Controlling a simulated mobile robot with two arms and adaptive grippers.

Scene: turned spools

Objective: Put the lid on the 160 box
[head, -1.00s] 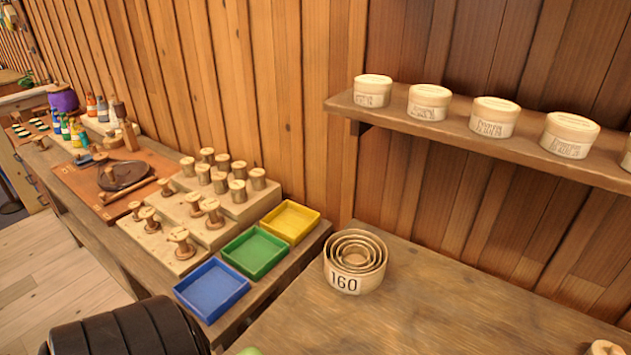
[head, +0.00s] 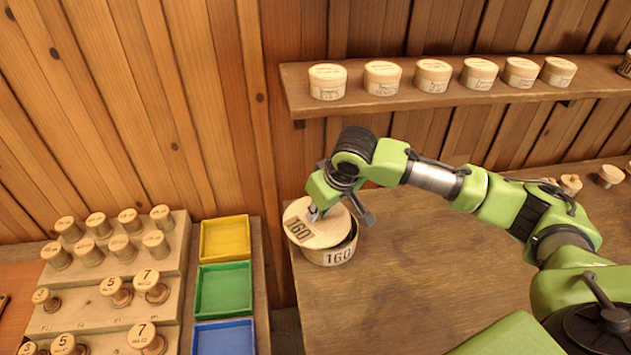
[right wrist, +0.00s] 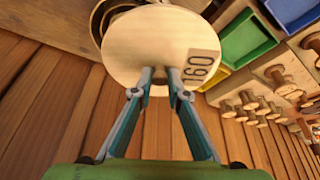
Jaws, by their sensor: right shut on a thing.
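The round pale wooden lid (head: 322,234), marked 160, is held in my right gripper (head: 315,213), whose fingers are shut on it. In the right wrist view the lid (right wrist: 140,45) sits at the tips of my right gripper (right wrist: 160,78), and a small knob shows between the fingers. The 160 box (head: 338,258) stands upright on the table. The lid is over the box but off to the left and looks tilted, with part of the dark opening showing at the right. I cannot tell whether lid and rim touch. The nested rings inside are mostly hidden. My left gripper is not seen.
Yellow (head: 224,240), green (head: 223,290) and blue (head: 223,338) trays lie left of the box, beside a stepped rack (head: 90,295) of spools. A shelf (head: 440,92) with several lidded boxes runs along the wall behind.

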